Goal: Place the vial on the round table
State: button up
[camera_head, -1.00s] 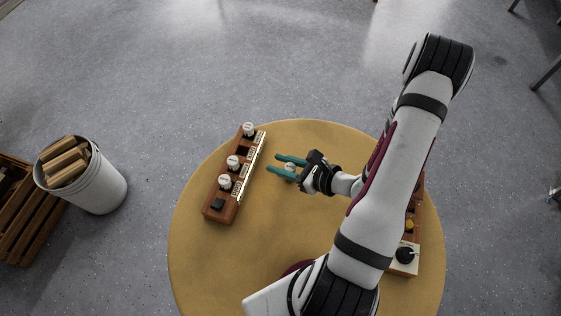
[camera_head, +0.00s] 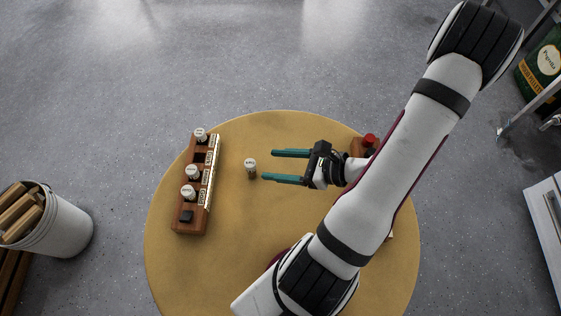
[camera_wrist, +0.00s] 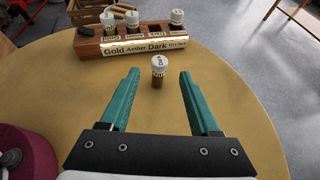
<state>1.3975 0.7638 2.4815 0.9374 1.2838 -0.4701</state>
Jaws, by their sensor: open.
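A small vial (camera_head: 250,168) with a white cap and a brown body stands upright on the round yellow table (camera_head: 240,260), to the right of a wooden rack. In the wrist view the vial (camera_wrist: 158,72) stands beyond the fingertips, roughly centred between them. My gripper (camera_head: 270,166) is open and empty, its teal fingers pointing left toward the vial. The wrist view shows both fingers (camera_wrist: 160,82) spread apart and clear of the vial.
A wooden rack (camera_head: 183,218) with several white-capped vials and labels such as Gold, Amber and Dark stands on the table's left. Another wooden holder with a red top (camera_head: 370,140) is partly hidden behind my arm. A bucket of firewood (camera_head: 62,232) stands on the floor at left.

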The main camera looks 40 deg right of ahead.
jog(key=s+a+r+n+g+y, duration=0.1)
jog(key=a+r+n+g+y, duration=0.2)
jog(key=a+r+n+g, duration=0.8)
jog(key=s+a+r+n+h, duration=0.3)
jog(key=s+a+n+h, duration=0.2)
jog(key=n, duration=0.8)
jog(key=s+h, duration=0.2)
jog(key=s, duration=0.1)
jog(key=shift+a+n, duration=0.2)
jog(key=shift+n, duration=0.1)
jog(key=shift+r, duration=0.1)
